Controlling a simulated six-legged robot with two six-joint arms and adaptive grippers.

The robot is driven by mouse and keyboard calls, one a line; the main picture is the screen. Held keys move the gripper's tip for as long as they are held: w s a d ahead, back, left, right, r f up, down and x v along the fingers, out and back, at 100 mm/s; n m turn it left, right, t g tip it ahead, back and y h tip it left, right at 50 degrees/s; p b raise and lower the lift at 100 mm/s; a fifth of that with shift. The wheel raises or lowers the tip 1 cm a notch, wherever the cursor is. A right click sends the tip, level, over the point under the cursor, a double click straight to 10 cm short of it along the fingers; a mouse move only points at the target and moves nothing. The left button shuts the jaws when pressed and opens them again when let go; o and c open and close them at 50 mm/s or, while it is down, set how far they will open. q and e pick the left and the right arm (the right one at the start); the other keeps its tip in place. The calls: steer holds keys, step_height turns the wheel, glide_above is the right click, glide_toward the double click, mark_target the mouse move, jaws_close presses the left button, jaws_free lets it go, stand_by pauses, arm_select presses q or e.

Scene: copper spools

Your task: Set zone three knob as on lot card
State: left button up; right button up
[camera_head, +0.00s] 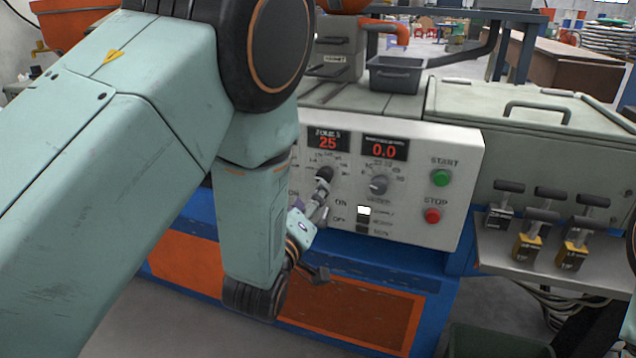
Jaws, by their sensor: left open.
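The control panel (455,150) has a red display (328,142) that reads 25, under a small label that seems to say zone 3. Below it is a dark zone three knob (325,173) with a printed scale around it, partly covered. My left gripper (322,187) is open, with its fingertips at the knob's lower side. I cannot tell whether they touch it. The knob's pointer is not readable. My left arm hides the panel's left part. I cannot make out a lot card. My right gripper is not in view.
A second knob (379,184) sits to the right under a display reading 0.0. A green start button (441,178) and a red stop button (432,216) are further right. Several T-handled tools stand on a metal shelf (520,257). A grey bin (396,76) stands behind the panel.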

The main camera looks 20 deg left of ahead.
mark_target(325, 175)
arm_select(q)
steer(key=w+b, duration=0.2)
steer(key=w, duration=0.5)
steer(key=shift+w, duration=0.4)
steer(key=shift+c, duration=0.4)
steer(key=c, duration=1.1)
